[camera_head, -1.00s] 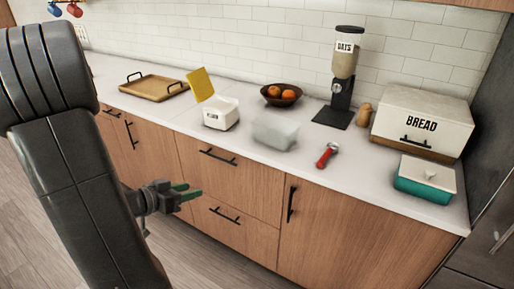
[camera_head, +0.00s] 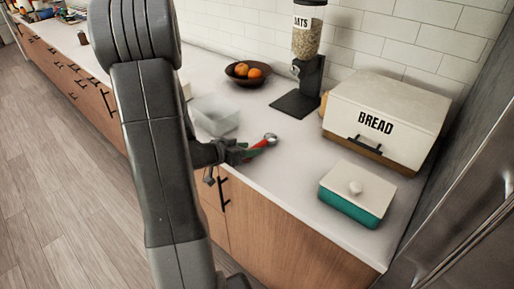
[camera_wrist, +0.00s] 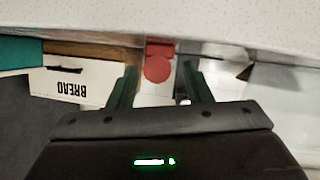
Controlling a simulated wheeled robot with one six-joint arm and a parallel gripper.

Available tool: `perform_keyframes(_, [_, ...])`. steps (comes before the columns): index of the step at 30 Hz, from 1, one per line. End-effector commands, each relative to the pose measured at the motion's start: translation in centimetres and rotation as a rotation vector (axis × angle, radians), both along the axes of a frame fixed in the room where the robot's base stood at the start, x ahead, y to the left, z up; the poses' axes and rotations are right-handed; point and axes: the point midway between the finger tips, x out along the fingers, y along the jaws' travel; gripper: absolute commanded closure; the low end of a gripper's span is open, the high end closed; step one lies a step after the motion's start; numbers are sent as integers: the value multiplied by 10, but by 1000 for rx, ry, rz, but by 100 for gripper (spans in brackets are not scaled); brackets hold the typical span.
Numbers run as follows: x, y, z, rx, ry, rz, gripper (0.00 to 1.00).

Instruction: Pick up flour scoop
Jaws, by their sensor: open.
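A small scoop-like tool with a red handle (camera_head: 262,143) and a shiny metal head lies on the white counter near its front edge. My gripper (camera_head: 246,152) is at its near end and partly hides the handle. In the wrist view, which is upside down, my gripper (camera_wrist: 160,68) is open, with green fingers apart. The red handle (camera_wrist: 158,69) shows between them, its rounded end facing the camera. I cannot tell whether either finger touches it.
A clear container (camera_head: 213,115) stands just left of the tool. A teal dish with a white lid (camera_head: 356,197) and a bread box (camera_head: 385,118) stand to the right. Behind are a fruit bowl (camera_head: 246,80) and an oats dispenser (camera_head: 307,75). The counter between tool and dish is clear.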

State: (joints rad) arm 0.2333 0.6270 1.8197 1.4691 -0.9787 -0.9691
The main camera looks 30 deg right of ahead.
Motion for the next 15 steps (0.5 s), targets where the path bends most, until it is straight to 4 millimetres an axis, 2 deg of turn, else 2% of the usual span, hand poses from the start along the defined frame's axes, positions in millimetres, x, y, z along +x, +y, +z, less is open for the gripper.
perform_keyframes(5, [4, -19, -8, 0, 2, -1, 55])
perform_keyframes(13, [5, -21, -9, 1, 0, 0, 55])
perform_keyframes(15, [5, -21, -9, 1, 0, 0, 69])
